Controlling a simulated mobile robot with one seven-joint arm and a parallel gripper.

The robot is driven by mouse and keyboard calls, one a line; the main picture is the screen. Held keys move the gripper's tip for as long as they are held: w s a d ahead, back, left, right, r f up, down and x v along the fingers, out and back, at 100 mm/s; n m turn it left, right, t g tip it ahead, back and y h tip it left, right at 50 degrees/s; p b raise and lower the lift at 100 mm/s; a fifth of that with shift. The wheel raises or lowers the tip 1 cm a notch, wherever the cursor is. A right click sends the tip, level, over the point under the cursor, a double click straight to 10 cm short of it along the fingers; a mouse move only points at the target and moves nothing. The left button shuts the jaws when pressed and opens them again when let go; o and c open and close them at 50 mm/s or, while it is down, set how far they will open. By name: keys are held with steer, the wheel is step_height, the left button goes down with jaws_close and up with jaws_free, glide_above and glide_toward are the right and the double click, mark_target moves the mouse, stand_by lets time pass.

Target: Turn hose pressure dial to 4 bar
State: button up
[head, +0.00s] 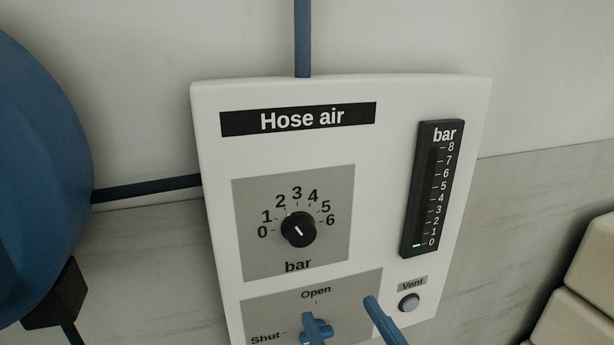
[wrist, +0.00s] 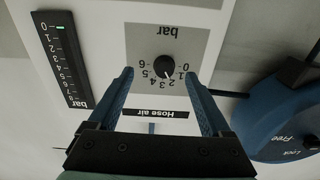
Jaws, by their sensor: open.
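The hose pressure dial (head: 298,230) is a black knob with a white pointer line on a grey plate marked 0 to 6 bar. Its pointer leans up and left, roughly between 1 and 2. In the wrist view the dial (wrist: 164,68) appears upside down. My gripper (wrist: 158,73) is open, its two blue fingers either side of the dial in that view and apart from it. In the head view a blue finger (head: 383,320) shows below and right of the dial, at the bottom edge. Nothing is between the fingertips that I can see held.
The white Hose air panel (head: 400,100) carries a bar gauge (head: 428,190) lit green near 0. A Vent button (head: 409,302) and an Open/Shut plate (head: 260,312) sit below. A large blue reel (head: 40,180) stands left; pale blocks (head: 590,260) lie right.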

steer(key=p, duration=0.5)
glide_toward(304, 239)
steer(key=shift+g+y, duration=0.3)
steer(key=shift+y, duration=0.1)
steer(key=p+x, duration=0.2)
steer(key=x, duration=0.2)
steer(key=p+x, duration=0.3)
steer(key=x, duration=0.1)
steer(key=shift+w+d+r, duration=0.1)
steer(key=shift+w+r, duration=0.1)
steer(key=shift+w, duration=0.25)
jaws_close()
